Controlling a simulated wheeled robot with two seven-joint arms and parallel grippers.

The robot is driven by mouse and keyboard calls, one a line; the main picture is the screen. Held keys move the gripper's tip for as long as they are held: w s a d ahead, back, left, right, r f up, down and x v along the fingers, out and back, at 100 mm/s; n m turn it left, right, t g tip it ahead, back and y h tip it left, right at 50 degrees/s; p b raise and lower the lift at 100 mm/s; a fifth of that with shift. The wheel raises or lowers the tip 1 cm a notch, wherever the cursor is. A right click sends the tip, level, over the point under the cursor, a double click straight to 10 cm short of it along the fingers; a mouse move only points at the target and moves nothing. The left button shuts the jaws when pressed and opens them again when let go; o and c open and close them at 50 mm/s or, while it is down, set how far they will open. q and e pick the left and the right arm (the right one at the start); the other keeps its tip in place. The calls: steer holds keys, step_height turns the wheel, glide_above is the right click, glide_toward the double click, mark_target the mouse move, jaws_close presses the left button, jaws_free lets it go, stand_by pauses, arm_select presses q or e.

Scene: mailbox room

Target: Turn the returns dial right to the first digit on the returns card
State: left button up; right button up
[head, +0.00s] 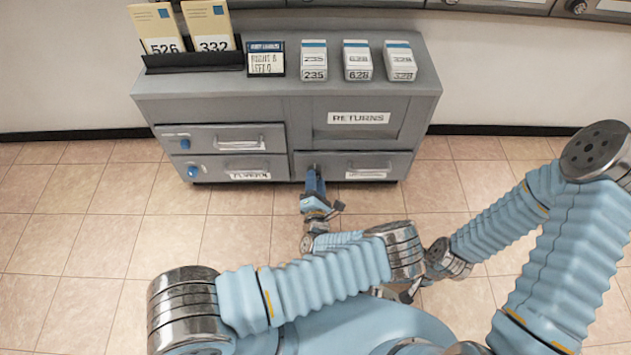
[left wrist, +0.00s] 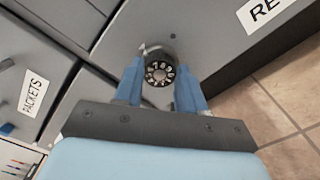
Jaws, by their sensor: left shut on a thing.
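The returns dial (left wrist: 158,73) is a round black knob with white digits around a light centre, in the left wrist view. My left gripper (left wrist: 160,92) has its blue fingers on both sides of the dial and is shut on it. In the head view my left gripper (head: 314,182) reaches the left edge of the lower right drawer (head: 342,161) and hides the dial. The digits are too small to read surely. A dark card (head: 265,60) stands on the cabinet top, its writing unclear; I cannot tell whether it is the returns card. My right gripper is mostly hidden behind my left arm.
The grey cabinet (head: 165,95) has a RETURNS label (head: 358,118) on its upper right panel. Two cream cards (head: 158,30) stand in a black holder, marked 526 and 332. Several white boxes (head: 313,60) stand beside the dark card. The tiled floor (head: 90,260) at the left is clear.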

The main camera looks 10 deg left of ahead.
arm_select(q)
steer(key=shift+m, duration=0.5)
steer(key=o, duration=1.1)
steer(key=shift+c, duration=0.2)
